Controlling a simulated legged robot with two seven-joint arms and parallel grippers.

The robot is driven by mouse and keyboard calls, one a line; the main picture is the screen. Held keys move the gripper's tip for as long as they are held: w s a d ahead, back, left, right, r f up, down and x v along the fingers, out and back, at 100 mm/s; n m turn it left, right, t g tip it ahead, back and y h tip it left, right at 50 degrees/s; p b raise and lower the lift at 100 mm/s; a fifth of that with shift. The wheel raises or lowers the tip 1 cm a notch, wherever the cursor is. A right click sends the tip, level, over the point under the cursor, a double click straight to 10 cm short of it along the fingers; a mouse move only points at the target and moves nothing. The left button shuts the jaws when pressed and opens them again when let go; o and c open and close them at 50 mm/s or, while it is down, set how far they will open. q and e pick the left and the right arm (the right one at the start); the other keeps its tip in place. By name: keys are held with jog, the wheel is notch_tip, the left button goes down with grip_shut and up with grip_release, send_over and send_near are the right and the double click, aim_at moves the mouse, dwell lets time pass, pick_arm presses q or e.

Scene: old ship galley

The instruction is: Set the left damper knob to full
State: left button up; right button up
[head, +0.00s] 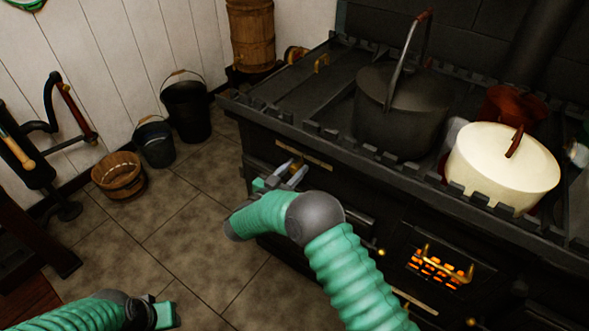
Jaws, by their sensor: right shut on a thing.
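The black stove (345,190) fills the right half of the head view. My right gripper (291,171) is at the left part of its front, just under a long brass plate (304,156). It is shut on a small knob there, which I take to be the left damper knob; the fingers hide most of it, so its setting cannot be read. My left gripper (165,315) is low at the bottom left, over the floor and away from the stove. Its fingers are too unclear to tell open from shut.
A dark lidded pot (400,115) and a cream pot (500,165) stand on the stove top. A fire glows behind the grate (440,268). Two dark buckets (187,112) (155,144) and a wooden tub (119,177) stand by the wall. The tiled floor between is clear.

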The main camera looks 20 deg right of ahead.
grip_shut()
dwell(1.0)
